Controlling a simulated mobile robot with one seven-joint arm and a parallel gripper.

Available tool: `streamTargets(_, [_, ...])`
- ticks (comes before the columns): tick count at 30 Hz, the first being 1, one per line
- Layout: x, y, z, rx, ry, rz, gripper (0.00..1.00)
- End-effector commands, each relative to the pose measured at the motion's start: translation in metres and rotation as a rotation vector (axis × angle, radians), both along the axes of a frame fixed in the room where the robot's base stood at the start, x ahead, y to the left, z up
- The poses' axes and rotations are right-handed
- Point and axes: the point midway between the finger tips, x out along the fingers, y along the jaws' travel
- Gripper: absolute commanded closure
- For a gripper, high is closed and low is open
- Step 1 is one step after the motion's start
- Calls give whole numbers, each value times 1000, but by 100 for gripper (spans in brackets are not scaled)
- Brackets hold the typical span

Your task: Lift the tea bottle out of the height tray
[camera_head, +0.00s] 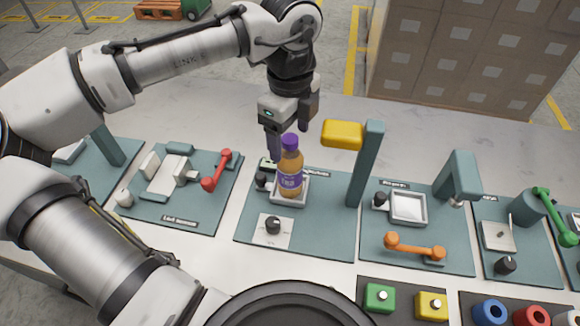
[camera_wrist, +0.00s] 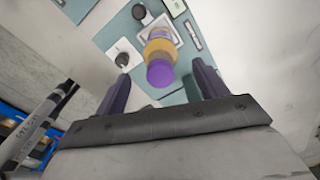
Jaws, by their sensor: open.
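The tea bottle (camera_head: 290,172) has an amber body, a purple label and a purple cap. It stands upright in the height tray (camera_head: 279,201), a small pale square tray on a teal station panel. In the wrist view the bottle (camera_wrist: 160,53) is seen from its cap end, ahead of the fingers and roughly between them in the picture. My gripper (camera_head: 287,146) is open and empty, close behind the bottle's upper part. Its two dark fingers also show in the wrist view (camera_wrist: 162,92). In the head view the bottle hides part of the fingers, and contact cannot be told.
A teal post (camera_head: 367,165) with a yellow block (camera_head: 342,134) stands right of the bottle. Black knobs (camera_head: 273,225) sit close to the tray. A red lever (camera_head: 216,170) lies left, an orange handle (camera_head: 414,248) right. Stacked cartons (camera_head: 475,60) stand behind the table.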

Motion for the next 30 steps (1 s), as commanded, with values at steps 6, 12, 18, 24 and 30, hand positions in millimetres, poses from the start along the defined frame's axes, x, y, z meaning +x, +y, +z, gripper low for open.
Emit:
streamTargets(6, [0,1,-27,2,1,1,28])
streamTargets(12, [0,0,-35,-1,-1,1,28])
streamTargets(18, [0,0,-35,-1,-1,1,37])
streamTargets(24, [0,0,-35,-1,-1,1,63])
streamTargets(30, [0,0,-35,0,0,1,90])
